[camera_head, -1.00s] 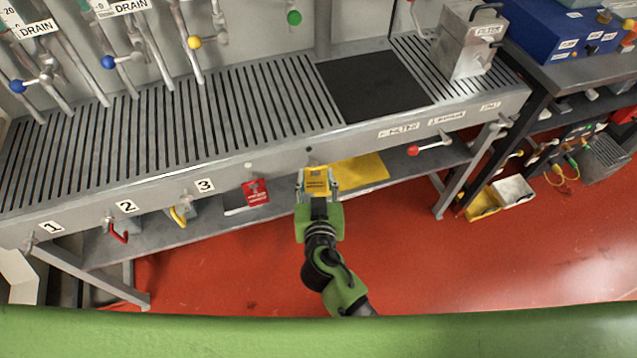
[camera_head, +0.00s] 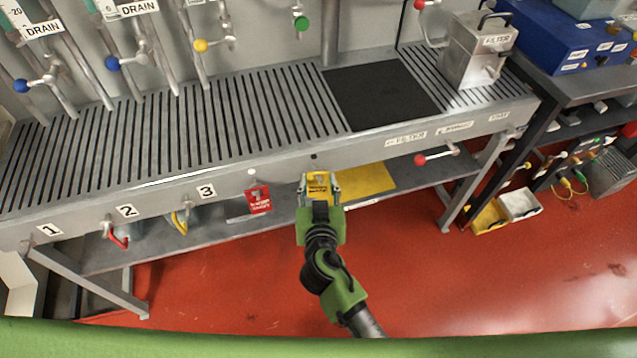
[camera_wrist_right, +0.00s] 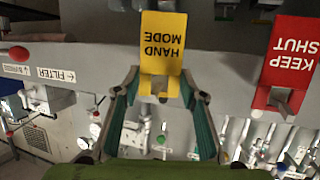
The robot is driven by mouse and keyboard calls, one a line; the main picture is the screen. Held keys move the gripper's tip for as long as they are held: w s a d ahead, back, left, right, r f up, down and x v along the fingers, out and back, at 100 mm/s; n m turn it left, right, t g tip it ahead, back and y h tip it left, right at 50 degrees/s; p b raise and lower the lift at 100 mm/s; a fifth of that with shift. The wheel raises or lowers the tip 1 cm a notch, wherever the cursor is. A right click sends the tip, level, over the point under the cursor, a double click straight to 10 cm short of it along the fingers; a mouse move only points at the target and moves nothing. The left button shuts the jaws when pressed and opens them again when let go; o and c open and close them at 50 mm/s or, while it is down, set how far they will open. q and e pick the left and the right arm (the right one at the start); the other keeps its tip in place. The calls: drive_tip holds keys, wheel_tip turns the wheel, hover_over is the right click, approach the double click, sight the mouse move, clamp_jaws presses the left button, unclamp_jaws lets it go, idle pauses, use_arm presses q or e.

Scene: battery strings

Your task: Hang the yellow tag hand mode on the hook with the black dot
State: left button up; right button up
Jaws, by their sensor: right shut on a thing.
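The yellow HAND MODE tag (camera_head: 318,187) is held in my right gripper (camera_head: 320,187), in front of the bench's front rail. The tag also shows upside down in the right wrist view (camera_wrist_right: 163,42), between the fingertips (camera_wrist_right: 160,80). The black dot (camera_head: 314,156) is on the rail just above the tag. In the wrist view a hook (camera_wrist_right: 159,88) shows at the tag's holed end, near the dot (camera_wrist_right: 163,99). I cannot tell whether the hook passes through the hole. My left gripper is not in view.
A red KEEP SHUT tag (camera_head: 258,199) hangs to the left, under a white dot (camera_head: 252,172); it is close in the wrist view (camera_wrist_right: 288,62). A yellow sheet (camera_head: 366,181) lies on the lower shelf behind. A red-knobbed valve handle (camera_head: 421,160) sticks out to the right.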

drive_tip(key=o, duration=1)
drive_tip(key=shift+s, duration=0.1)
drive_tip(key=a+v, duration=0.1)
drive_tip(key=v, duration=1.1)
drive_tip(key=s+d+f+n+g, duration=0.1)
drive_tip(key=s+d+f+g, duration=0.25)
drive_tip(key=f, duration=0.75)
drive_tip(key=s+d+f+n+g, duration=0.2)
drive_tip(key=s+f, duration=0.2)
drive_tip(key=f, duration=0.7)
drive_tip(key=s+d+f+n+g, duration=0.1)
drive_tip(key=s+d+f+g, duration=0.2)
drive_tip(key=f, duration=0.9)
drive_tip(key=s+d+f+g, duration=0.1)
drive_tip(key=s+d+f, duration=0.4)
drive_tip(key=s, duration=0.3)
drive_tip(key=s+d+f+m+g, duration=0.1)
drive_tip(key=s+d+f+g, duration=0.1)
drive_tip(key=s+d+f, duration=0.3)
drive_tip(key=s+d+f+m+g, duration=0.1)
drive_tip(key=s+d+f, duration=0.4)
drive_tip(key=s, duration=0.6)
drive_tip(key=shift+d+f+g+h, duration=0.15)
drive_tip(key=shift+d+g+h, duration=0.25)
drive_tip(key=shift+d+g, duration=0.25)
